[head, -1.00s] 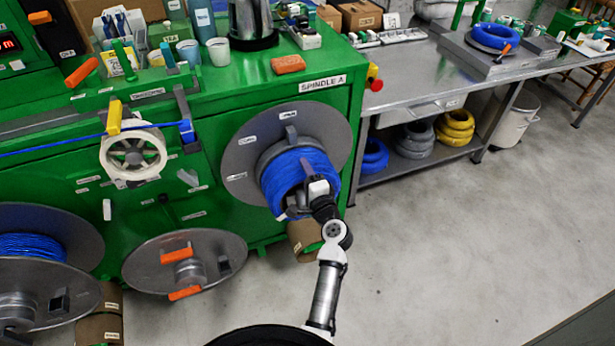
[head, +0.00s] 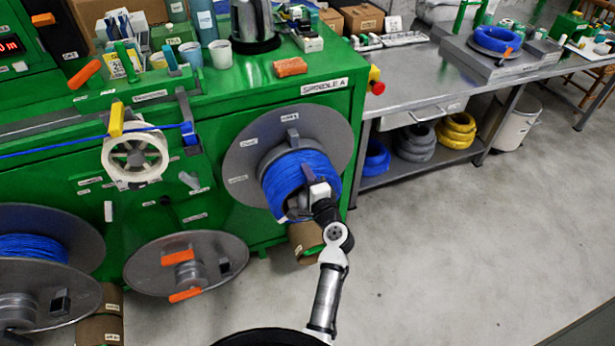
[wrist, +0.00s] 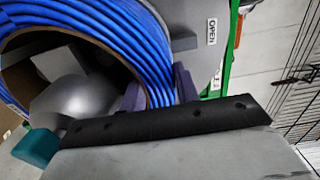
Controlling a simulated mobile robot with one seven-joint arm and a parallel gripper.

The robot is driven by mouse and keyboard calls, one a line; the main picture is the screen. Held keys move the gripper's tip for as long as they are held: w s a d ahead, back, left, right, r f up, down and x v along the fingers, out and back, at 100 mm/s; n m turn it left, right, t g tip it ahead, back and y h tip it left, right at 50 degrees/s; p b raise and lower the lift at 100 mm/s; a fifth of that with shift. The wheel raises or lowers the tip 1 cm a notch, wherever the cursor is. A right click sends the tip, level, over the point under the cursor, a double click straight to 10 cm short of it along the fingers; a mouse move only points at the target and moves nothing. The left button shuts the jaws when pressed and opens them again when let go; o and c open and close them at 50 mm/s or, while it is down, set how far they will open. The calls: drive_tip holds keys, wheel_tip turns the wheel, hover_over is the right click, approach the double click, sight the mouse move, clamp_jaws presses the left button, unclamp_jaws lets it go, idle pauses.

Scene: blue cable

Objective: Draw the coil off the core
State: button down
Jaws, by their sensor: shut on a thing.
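The blue cable coil (head: 290,182) sits around the grey core (head: 268,158) of the spindle, in front of the round grey flange (head: 248,150). A band of bare core shows between coil and flange. My gripper (head: 308,178) is at the coil's near right side, shut on its wall. In the wrist view the coil (wrist: 125,35) curves across the upper left, with one purple finger of my gripper (wrist: 157,94) inside the ring and the other outside. A brown inner ring and a rounded grey part (wrist: 75,100) show inside the coil. The fingertips are partly hidden by the cable.
The green machine (head: 225,110) stands behind the spindle. A lower grey disc with orange handles (head: 185,265) is to the left. A steel bench (head: 440,85) with more coils is at right. The floor (head: 460,250) at right is clear.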

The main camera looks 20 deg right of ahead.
drive_tip(key=shift+r, duration=0.2)
drive_tip(key=shift+r+p, duration=0.3)
drive_tip(key=shift+r, duration=0.1)
idle(0.3)
drive_tip(key=shift+s, duration=1)
idle(1.4)
drive_tip(key=shift+s, duration=0.1)
